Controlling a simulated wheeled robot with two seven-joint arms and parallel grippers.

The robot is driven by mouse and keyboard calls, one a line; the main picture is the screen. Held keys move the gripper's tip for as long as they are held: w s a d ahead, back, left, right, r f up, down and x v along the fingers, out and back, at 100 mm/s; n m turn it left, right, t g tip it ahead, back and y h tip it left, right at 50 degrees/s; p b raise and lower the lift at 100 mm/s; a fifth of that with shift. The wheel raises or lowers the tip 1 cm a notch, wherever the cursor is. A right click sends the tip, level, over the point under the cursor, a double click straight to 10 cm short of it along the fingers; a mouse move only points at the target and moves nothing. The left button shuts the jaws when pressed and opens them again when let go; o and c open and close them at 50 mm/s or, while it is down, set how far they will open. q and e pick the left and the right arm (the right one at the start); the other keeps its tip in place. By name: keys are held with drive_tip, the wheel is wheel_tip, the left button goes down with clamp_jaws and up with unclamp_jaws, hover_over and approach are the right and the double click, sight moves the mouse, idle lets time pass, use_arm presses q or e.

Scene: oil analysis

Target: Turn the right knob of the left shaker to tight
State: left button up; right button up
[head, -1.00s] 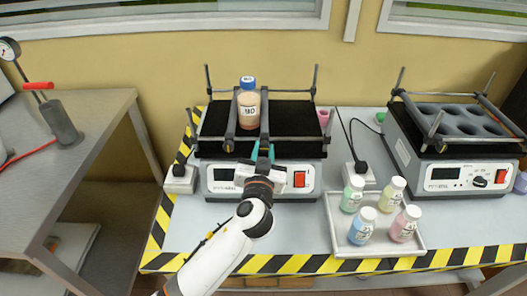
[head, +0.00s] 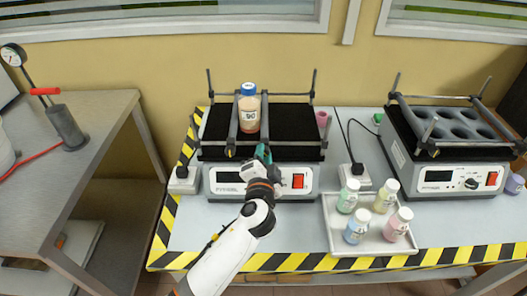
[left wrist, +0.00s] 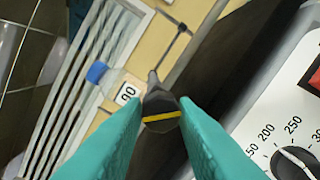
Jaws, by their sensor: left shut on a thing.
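The left shaker (head: 219,185) has a black platform with two grey clamp bars and an amber bottle (head: 249,118) with a blue cap standing between them. Its right knob (left wrist: 161,108) is dark with a yellow stripe and sits at the front end of the right bar. My left gripper (head: 262,153) has teal fingers, which are shut on this knob from both sides. In the head view the fingers hide the knob. The left knob (head: 230,150) is at the front end of the other bar. My right gripper is not in view.
A tray (head: 340,240) with several small capped bottles stands at the front, right of the shaker. A second shaker (head: 432,184) stands further right, with a black plug and cable (head: 357,168) between them. A hand pump (head: 66,126) is on the grey table at left.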

use_arm(q)
drive_tip(key=shift+d+m+y+p, duration=0.1)
drive_tip(key=shift+m+y+p, duration=0.4)
drive_tip(key=shift+m+p, duration=2.4)
drive_tip(key=shift+m+b, duration=0.9)
drive_tip(key=shift+m, duration=0.2)
drive_tip(key=o, duration=1)
drive_tip(key=s+r+b, duration=0.1)
drive_tip(key=s+b, duration=0.1)
drive_tip(key=s, duration=1)
